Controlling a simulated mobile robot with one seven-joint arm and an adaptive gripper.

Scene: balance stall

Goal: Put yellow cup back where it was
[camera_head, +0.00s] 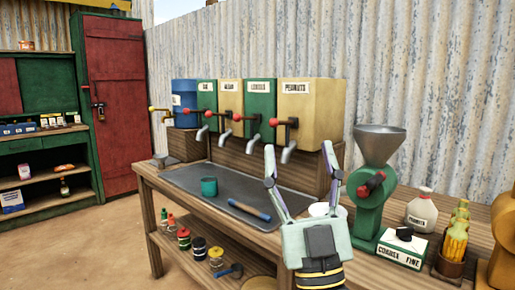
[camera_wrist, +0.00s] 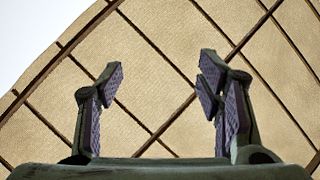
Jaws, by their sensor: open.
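I cannot make out a yellow cup in either view. A teal-green cup (camera_head: 209,187) stands upright on the dark mat (camera_head: 187,181) of the wooden counter. My gripper (camera_head: 298,150) is raised above the counter's front right part, fingers pointing up and spread wide, with nothing between them. In the wrist view my gripper (camera_wrist: 160,72) is also open and empty, before a tan surface (camera_wrist: 155,50) crossed by dark lines. A whitish round thing (camera_head: 319,209) is partly hidden behind my gripper; I cannot tell what it is.
A row of labelled dispensers with taps (camera_head: 262,100) stands behind the mat. A blue-handled tool (camera_head: 250,210) lies on the mat.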

